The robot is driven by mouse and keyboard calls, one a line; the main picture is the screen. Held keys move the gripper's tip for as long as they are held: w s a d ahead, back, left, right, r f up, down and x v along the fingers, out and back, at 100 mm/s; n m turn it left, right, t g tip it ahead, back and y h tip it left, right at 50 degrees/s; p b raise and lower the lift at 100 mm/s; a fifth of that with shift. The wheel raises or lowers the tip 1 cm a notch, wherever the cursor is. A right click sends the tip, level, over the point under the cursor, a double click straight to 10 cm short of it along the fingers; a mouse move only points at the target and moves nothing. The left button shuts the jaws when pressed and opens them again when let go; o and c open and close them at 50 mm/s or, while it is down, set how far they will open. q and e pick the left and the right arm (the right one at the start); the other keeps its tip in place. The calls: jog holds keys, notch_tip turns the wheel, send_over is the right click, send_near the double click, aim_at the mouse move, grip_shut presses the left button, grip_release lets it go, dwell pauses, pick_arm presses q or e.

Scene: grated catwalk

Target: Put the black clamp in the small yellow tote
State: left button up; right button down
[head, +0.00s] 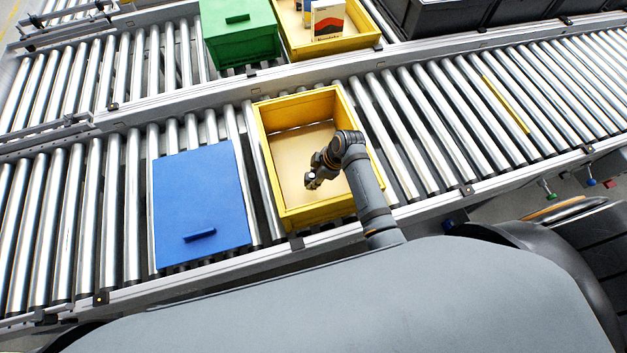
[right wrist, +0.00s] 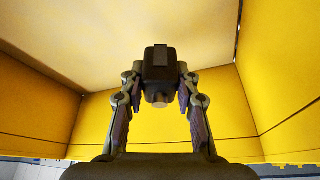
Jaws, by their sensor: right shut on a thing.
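The yellow tote (head: 268,172) stands open on the near roller conveyor, and its inside floor is bare where it shows. My right gripper (head: 317,172) is over the tote's opening, pointing to the left. In the right wrist view, the gripper is shut on the black clamp (right wrist: 160,62), with one finger on each side of it. The tote's yellow walls (right wrist: 225,95) and pale floor fill the background there. In the head view the clamp is too small to make out clearly. My left gripper is out of view.
A blue lidded box (head: 200,195) sits left of the tote. On the far conveyor stand a green box (head: 240,40), another yellow tote (head: 330,48) holding small boxes, and dark crates (head: 440,15).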

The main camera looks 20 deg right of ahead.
notch_tip(320, 180, down, 4)
jog(key=shift+f, duration=0.1)
jog(key=shift+f, duration=0.1)
jog(key=c, duration=1)
grip_release()
jog(key=shift+d+r, duration=0.1)
jog(key=shift+r, duration=0.35)
jog(key=v, duration=1.1)
jog(key=shift+r, duration=0.2)
